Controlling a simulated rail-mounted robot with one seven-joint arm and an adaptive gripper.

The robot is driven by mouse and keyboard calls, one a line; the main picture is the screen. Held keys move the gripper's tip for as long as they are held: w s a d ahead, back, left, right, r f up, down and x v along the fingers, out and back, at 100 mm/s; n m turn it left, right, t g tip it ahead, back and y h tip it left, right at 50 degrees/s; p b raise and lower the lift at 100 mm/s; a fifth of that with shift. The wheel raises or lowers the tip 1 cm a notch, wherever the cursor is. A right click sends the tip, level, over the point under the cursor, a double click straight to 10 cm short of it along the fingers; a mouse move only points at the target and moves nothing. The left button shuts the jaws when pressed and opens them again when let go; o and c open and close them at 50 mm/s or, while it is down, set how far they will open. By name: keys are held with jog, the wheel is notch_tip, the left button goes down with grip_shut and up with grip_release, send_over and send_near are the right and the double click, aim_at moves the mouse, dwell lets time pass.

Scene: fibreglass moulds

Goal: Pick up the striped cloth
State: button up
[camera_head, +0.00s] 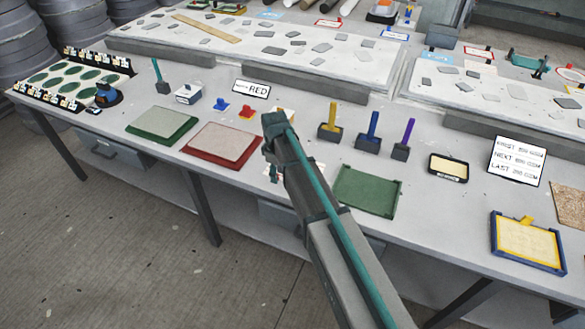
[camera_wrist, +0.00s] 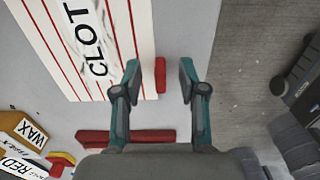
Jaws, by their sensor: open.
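The striped cloth (camera_wrist: 95,45) is white with thin red stripes and fills the upper left of the wrist view. Black letters reading "CLOT" lie across it, cut off at the edge. Nothing is held. The gripper (camera_head: 273,172) also shows above the table's front part.
A red piece (camera_wrist: 160,75) shows between the fingers and a red bar (camera_wrist: 128,137) below them. A red-rimmed tray (camera_head: 225,145) stands left of my gripper, a green tray (camera_head: 368,192) right. Handled tools (camera_head: 370,130) stand behind. Floor (camera_wrist: 245,75) lies beyond the table edge.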

jog(key=shift+f, duration=0.6)
jog(key=shift+c, duration=0.4)
grip_shut()
jog(key=shift+r, duration=0.2)
